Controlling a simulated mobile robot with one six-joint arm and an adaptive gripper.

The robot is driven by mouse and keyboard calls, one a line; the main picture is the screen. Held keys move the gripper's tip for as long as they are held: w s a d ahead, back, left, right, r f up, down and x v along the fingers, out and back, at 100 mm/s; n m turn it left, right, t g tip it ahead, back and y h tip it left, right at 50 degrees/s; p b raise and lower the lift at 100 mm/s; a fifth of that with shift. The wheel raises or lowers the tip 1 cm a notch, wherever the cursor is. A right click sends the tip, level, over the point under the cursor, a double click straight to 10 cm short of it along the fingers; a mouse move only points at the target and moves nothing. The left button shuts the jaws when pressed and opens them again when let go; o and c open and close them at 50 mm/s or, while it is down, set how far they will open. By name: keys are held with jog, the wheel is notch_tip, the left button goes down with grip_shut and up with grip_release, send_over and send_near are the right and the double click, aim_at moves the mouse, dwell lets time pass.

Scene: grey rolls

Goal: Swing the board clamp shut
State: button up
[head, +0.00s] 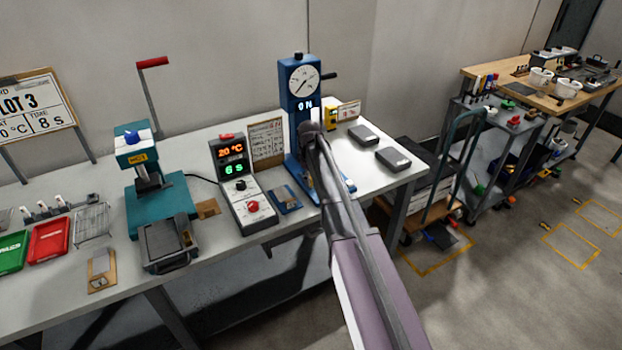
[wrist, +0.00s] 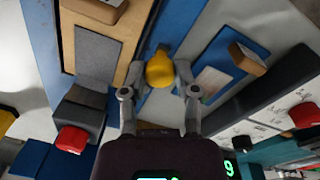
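A blue test stand (head: 299,105) with a round dial and a small lit readout stands on the white bench in the head view. My arm crosses in front of its lower part and hides most of its base. In the wrist view a yellow knob (wrist: 160,71) sits between my fingertips, over a blue surface. My gripper (wrist: 160,78) appears shut on this knob, with a fingertip close against each side. Beside it a tan board (wrist: 126,43) carries a grey strip. The clamp's hinge and swing angle are not clear.
A control box (head: 239,185) with red and green digits stands left of the stand, and a teal press (head: 160,205) farther left. Two dark grey blocks (head: 393,158) lie to its right. In the wrist view a red knob (wrist: 72,139) is close on the left.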

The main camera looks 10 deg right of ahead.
grip_shut()
jog(key=shift+a+m, duration=0.15)
jog(key=shift+m, duration=0.15)
jog(key=shift+s+a+m, duration=0.1)
jog(key=shift+a+m, duration=0.45)
jog(key=shift+m, duration=0.65)
jog(key=a+m, duration=0.1)
jog(key=m, duration=0.2)
jog(key=shift+a+m, duration=0.3)
jog(key=shift+a, duration=0.05)
jog(key=a+m, duration=0.1)
jog(key=m, duration=0.1)
jog(key=w+a+m, duration=0.1)
jog(key=m, duration=0.1)
jog(key=shift+w+g, duration=0.1)
jog(key=shift+g, duration=0.2)
jog(key=shift+w+a+m, duration=0.25)
jog(key=shift+w+m, duration=0.1)
jog(key=shift+m, duration=0.75)
jog(key=shift+w+a+m, duration=0.25)
jog(key=shift+w+m, duration=0.05)
jog(key=shift+m, duration=0.8)
